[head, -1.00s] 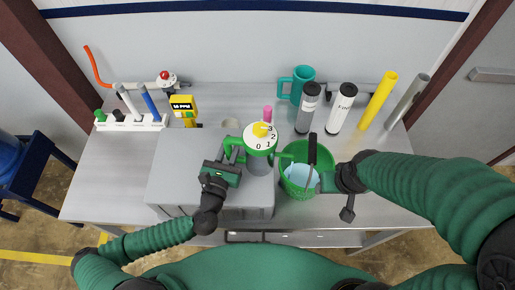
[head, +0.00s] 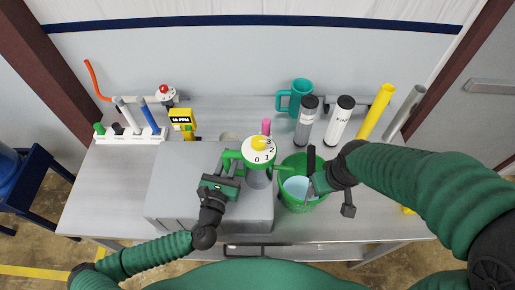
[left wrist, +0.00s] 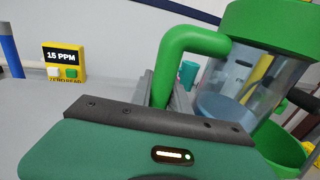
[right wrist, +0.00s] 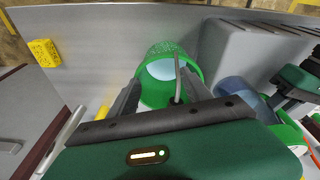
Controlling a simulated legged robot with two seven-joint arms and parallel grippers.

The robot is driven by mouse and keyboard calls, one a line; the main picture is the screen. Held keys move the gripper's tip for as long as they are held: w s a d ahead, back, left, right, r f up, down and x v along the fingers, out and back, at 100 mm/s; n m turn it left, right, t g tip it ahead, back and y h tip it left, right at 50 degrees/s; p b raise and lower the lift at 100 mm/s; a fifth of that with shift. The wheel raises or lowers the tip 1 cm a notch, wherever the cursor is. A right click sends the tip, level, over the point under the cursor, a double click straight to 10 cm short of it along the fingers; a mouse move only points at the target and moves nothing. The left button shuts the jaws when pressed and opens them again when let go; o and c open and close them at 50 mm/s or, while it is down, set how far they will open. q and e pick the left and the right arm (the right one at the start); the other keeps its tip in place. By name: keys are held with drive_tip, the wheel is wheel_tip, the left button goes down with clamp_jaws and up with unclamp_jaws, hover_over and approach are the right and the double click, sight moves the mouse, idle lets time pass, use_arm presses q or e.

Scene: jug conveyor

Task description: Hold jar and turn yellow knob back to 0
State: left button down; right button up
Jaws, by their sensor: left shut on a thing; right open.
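The jar (head: 258,178) is a clear vessel with a green lid and green side handle, upright at the grey block's right edge. On its top is a white dial (head: 250,157) marked 0 to 3, with a yellow knob (head: 259,143) turned toward the 3 side. My left gripper (head: 228,172) is shut on the jar's green handle (left wrist: 190,45); the knob is outside the left wrist view. My right gripper (head: 313,172) is open over the green basket (right wrist: 188,52), right of the jar and apart from the knob. The jar (right wrist: 240,92) shows at right in the right wrist view.
The basket holds something light blue. A thin grey bent rod (right wrist: 178,75) shows between my right fingers. Behind stand a pink item (head: 266,127), a teal jug (head: 298,98) and dark and white cylinders. A yellow meter (left wrist: 64,62) reads 15 PPM. The block's top left is clear.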

sight(258, 140)
use_arm(q)
drive_tip(key=shift+f, duration=0.1)
use_arm(e)
drive_tip(key=w+a+r+n, duration=0.3)
drive_tip(key=a+r+n, duration=0.2)
drive_tip(key=w+a+r+n+g, duration=0.1)
drive_tip(key=w+a+r+n, duration=0.2)
drive_tip(key=a+r+n, duration=0.2)
drive_tip(key=w+a+r+n, duration=0.3)
drive_tip(key=a+r+n, duration=0.2)
drive_tip(key=r+n, duration=0.1)
drive_tip(key=shift+w+n+g, duration=0.25)
drive_tip(key=shift+n+g, duration=0.15)
wheel_tip(258, 140, up, 7)
drive_tip(key=a+n, duration=0.3)
drive_tip(key=n, duration=0.3)
drive_tip(key=shift+g, duration=0.3)
drive_tip(key=f, duration=1.1)
drive_tip(key=shift+s+f, duration=0.4)
clamp_jaws()
